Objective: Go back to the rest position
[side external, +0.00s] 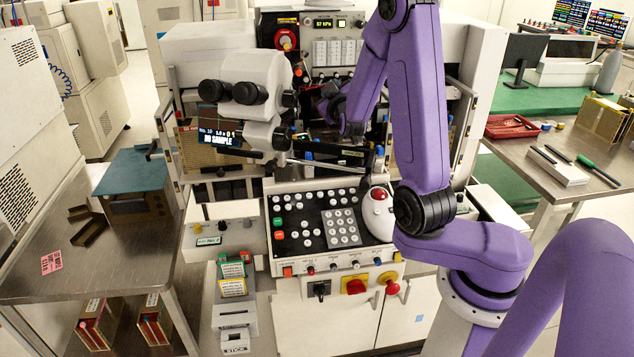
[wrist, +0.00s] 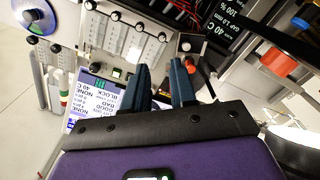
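In the wrist view my gripper (wrist: 161,75) shows two dark blue-grey fingers standing apart, with nothing held between them. In the side view my purple arm reaches over the bonding machine, and my gripper (side external: 332,104) is a dark shape left of the forearm, beside the microscope; its fingers are too small to read there. The microscope (side external: 247,80) has two black eyepieces. The machine's control panel (side external: 318,222) with round buttons lies below, and a white pointing device with a red ball (side external: 379,212) sits at its right end.
A small screen reading NO SAMPLE (side external: 220,139) hangs by the microscope. A steel table (side external: 140,262) with a blue-topped box (side external: 138,185) stands left. A right bench holds a red tray (side external: 510,126) and green-handled tool (side external: 597,169). In the wrist view a lit screen (wrist: 100,95) lies behind the fingers.

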